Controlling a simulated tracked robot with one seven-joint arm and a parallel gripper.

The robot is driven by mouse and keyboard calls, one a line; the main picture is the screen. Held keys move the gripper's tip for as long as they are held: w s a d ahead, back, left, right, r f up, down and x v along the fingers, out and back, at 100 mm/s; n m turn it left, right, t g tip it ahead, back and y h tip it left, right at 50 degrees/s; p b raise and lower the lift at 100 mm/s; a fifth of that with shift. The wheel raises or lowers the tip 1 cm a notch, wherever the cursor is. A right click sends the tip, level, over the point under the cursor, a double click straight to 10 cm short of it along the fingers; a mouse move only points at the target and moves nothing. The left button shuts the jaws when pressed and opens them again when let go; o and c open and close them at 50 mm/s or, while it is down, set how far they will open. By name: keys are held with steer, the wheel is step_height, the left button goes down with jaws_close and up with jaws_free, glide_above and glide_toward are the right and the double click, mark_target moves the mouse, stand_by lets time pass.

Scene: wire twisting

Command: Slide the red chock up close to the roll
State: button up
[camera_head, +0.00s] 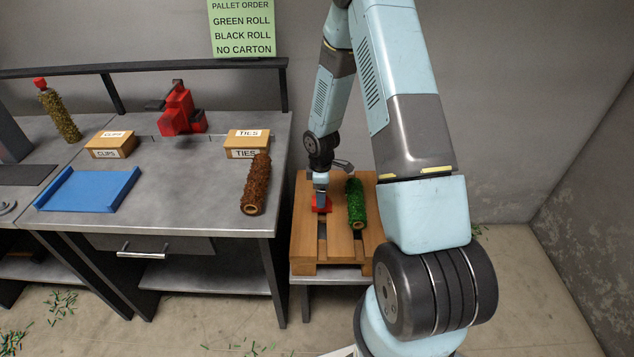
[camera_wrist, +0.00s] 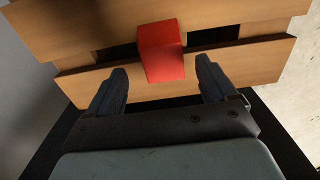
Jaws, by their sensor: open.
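The red chock (camera_head: 322,205) lies on the wooden pallet (camera_head: 306,242), to the left of the green roll (camera_head: 356,204). A gap of bare pallet shows between the chock and the roll. My gripper (camera_head: 321,196) is over the chock, pointing down. In the wrist view the red chock (camera_wrist: 161,52) shows just beyond and between the open fingertips of my gripper (camera_wrist: 162,78); it does not look clamped. The green roll is not visible in the wrist view. Part of the chock is hidden by my gripper in the head view.
The pallet has open slots between its boards and stands on a low dark stand. A workbench (camera_head: 190,180) to the left holds a brown roll (camera_head: 256,185), label boxes (camera_head: 246,144), a blue tray (camera_head: 88,190) and a red vise (camera_head: 181,112). A green order sign (camera_head: 241,28) hangs behind.

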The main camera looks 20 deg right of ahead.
mark_target(336, 207)
steer(key=shift+f, duration=2.25)
steer(key=c, duration=1.1)
steer(key=shift+d, duration=0.15)
steer(key=shift+s+d, duration=0.3)
steer(key=shift+d, duration=0.5)
steer(key=shift+s+d, duration=0.35)
steer(key=shift+d, duration=0.45)
steer(key=shift+s+d, duration=0.3)
steer(key=shift+d, duration=0.5)
steer(key=o, duration=1.2)
steer(key=shift+a, duration=0.1)
